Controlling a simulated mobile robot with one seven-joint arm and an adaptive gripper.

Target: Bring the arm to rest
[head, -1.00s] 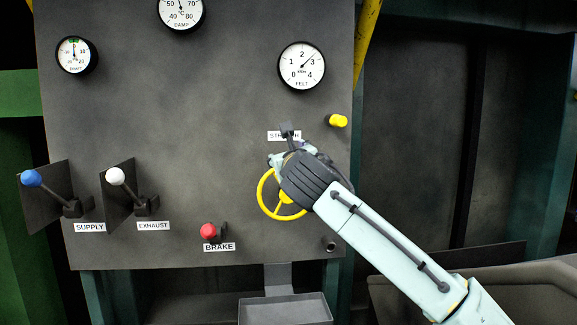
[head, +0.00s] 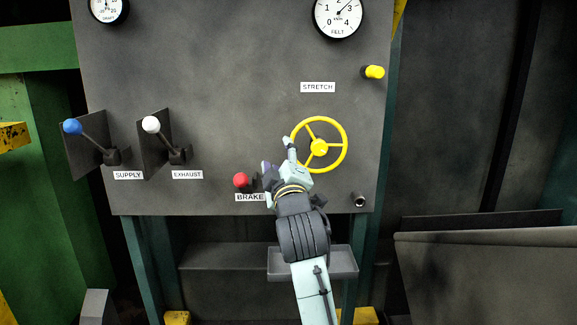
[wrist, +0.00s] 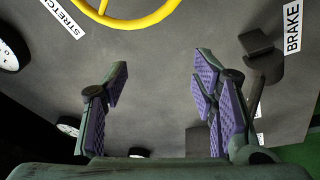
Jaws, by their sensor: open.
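My gripper (head: 279,158) is in front of the grey panel (head: 230,80), between the red-knobbed brake lever (head: 241,180) and the yellow handwheel (head: 344,150). One finger overlaps the wheel's left rim in the head view; I cannot tell from that view whether they touch. In the wrist view the purple-padded fingers of my gripper (wrist: 160,82) are spread apart with nothing between them. The yellow wheel (wrist: 130,22) lies beyond them at the top edge there. My arm reaches up from the bottom of the head view.
Blue-knobbed supply lever (head: 73,126) and white-knobbed exhaust lever (head: 151,124) stick out at left. A yellow knob (head: 374,72) and a short dark stub (head: 360,200) are at right. A grey tray (head: 344,262) sits below the panel, behind my arm.

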